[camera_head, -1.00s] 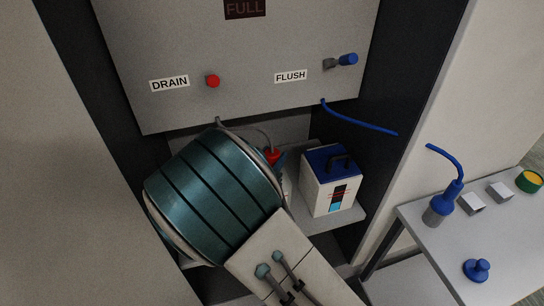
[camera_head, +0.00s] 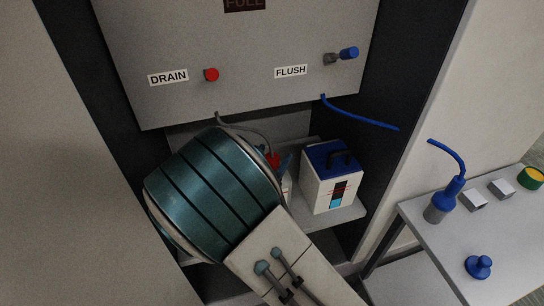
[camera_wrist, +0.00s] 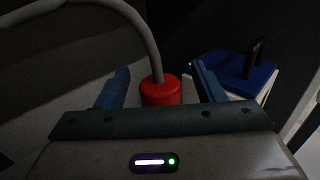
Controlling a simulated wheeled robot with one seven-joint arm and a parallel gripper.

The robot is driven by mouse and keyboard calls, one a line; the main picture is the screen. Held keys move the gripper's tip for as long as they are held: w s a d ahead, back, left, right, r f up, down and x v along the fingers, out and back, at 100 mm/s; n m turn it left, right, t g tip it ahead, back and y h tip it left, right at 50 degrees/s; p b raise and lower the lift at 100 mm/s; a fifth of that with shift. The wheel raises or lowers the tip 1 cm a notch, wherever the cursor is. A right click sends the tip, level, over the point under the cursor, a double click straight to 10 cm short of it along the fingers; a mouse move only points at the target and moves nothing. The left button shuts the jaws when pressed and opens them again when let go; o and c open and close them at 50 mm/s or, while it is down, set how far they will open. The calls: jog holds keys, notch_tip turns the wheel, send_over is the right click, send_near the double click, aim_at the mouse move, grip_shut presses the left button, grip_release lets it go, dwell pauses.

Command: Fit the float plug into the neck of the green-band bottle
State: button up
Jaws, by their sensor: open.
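A red plug (camera_wrist: 160,92) with a grey hose rising from its top is in the wrist view; the task's float plug may be this one. It also shows, partly hidden by my arm, in the head view (camera_head: 273,160). My gripper (camera_wrist: 163,78) is open, with one blue finger to either side of the red plug in the picture; I cannot tell whether they touch it. What the plug sits in is mostly hidden. I cannot make out a bottle with a green band; a green ring-shaped thing with a yellow top (camera_head: 531,178) is at the far right.
A white box with a blue lid and handle (camera_head: 332,178) stands close right of my gripper on the cabinet shelf (camera_head: 345,217). The panel (camera_head: 240,85) overhangs. The side table (camera_head: 450,260) holds a grey-and-blue hosed item (camera_head: 442,205), a blue knobbed piece (camera_head: 479,267) and small grey blocks.

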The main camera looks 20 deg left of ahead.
jog(key=s+a, duration=0.2)
jog(key=s, duration=1.1)
jog(key=shift+s+a+b, duration=0.2)
jog(key=shift+a+b, duration=0.15)
jog(key=shift+b, duration=0.1)
